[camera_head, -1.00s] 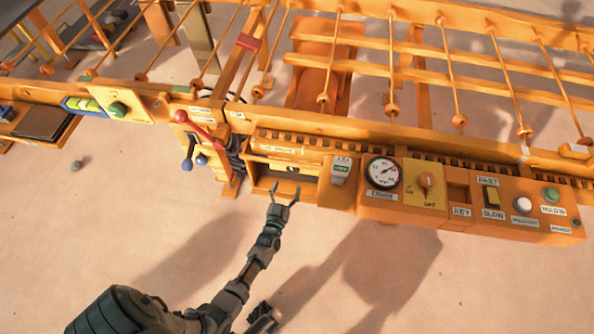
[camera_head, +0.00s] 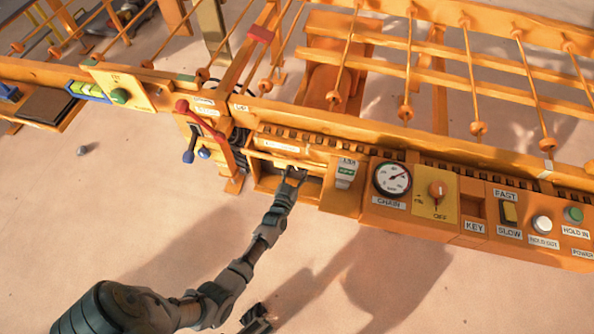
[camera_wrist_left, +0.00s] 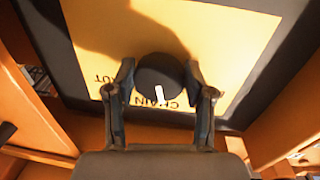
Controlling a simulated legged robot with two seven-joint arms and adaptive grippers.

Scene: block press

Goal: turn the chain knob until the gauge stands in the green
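The chain knob (camera_wrist_left: 160,77) is a dark round knob with a white pointer mark, on a yellow plate with upside-down lettering including "CHAIN". In the left wrist view, my left gripper (camera_wrist_left: 159,72) has one finger on each side of the knob, very close to it. Whether the fingers touch it is not clear. In the head view my left gripper (camera_head: 292,176) reaches into a recess of the orange console and hides the knob. The gauge (camera_head: 392,179) marked "CHAIN" has a white dial. Its needle points up and right; its color zones are too small to read.
Right of the gauge are a red-orange switch (camera_head: 437,190), a key slot (camera_head: 473,209), a fast/slow switch (camera_head: 508,213) and a white button (camera_head: 541,223). Recess walls stand close around my gripper.

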